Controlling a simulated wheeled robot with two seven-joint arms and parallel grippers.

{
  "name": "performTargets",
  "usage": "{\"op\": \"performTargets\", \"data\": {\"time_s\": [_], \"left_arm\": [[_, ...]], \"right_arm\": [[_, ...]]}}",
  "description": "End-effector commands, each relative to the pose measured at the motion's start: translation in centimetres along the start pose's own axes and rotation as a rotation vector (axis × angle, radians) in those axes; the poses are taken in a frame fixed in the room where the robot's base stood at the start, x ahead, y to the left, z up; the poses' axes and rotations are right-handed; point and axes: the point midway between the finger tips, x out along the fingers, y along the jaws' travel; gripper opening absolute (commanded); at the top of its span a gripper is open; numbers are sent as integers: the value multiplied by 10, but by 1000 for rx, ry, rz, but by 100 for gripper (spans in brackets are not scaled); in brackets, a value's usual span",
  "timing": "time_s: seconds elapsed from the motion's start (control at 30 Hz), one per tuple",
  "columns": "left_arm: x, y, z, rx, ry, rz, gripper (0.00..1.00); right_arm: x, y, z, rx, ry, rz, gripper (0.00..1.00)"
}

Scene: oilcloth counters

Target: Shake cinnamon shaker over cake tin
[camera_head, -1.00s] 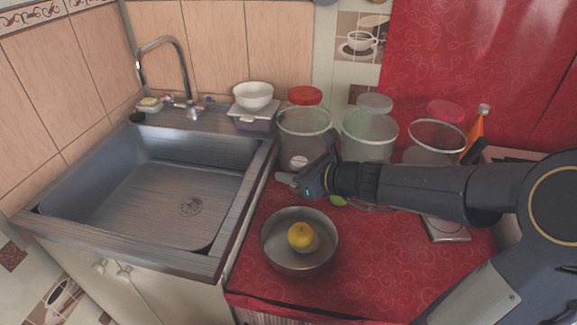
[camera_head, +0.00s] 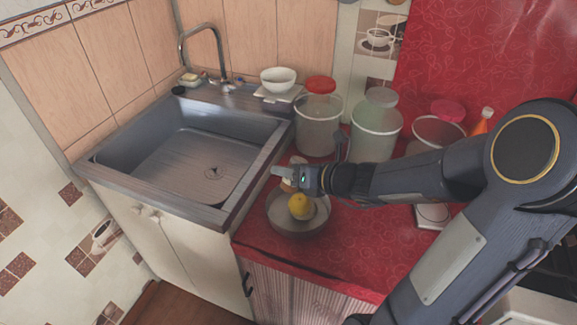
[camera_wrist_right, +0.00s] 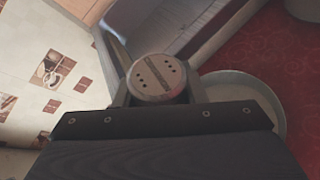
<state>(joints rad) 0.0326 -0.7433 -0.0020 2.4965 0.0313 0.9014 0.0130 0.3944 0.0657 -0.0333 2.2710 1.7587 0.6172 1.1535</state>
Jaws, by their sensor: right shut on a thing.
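My right gripper (camera_head: 284,177) is over the tin's back left rim, shut on the cinnamon shaker. In the head view the gripper mostly hides the shaker; a small brownish part (camera_head: 288,187) shows below the fingers. In the right wrist view the shaker's round perforated metal top (camera_wrist_right: 157,77) faces the camera between the fingers, and the tin's rim (camera_wrist_right: 276,101) shows to the right. No cinnamon is visible. My left gripper is out of view.
A sink (camera_head: 190,165) with a raised edge lies left of the tin. Lidded clear canisters (camera_head: 318,128) stand behind my right arm, beside a white bowl (camera_head: 278,79). Red counter (camera_head: 350,250) is free at the tin's right. The counter edge is close in front.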

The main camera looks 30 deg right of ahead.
Motion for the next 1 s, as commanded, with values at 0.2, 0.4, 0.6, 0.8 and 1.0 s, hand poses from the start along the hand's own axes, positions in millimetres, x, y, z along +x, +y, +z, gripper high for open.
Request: {"op": "performTargets", "data": {"time_s": [0.2,0.4,0.6,0.8,1.0], "left_arm": [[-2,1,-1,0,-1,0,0],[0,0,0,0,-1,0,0],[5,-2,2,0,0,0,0],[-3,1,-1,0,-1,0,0],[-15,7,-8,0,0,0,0]], "right_arm": [[5,-5,-10,102,10,35,14],[13,-10,-27,248,26,96,14],[20,-15,-44,397,41,158,14],[20,-12,-45,584,60,235,14],[15,0,-37,920,97,378,14]]}}
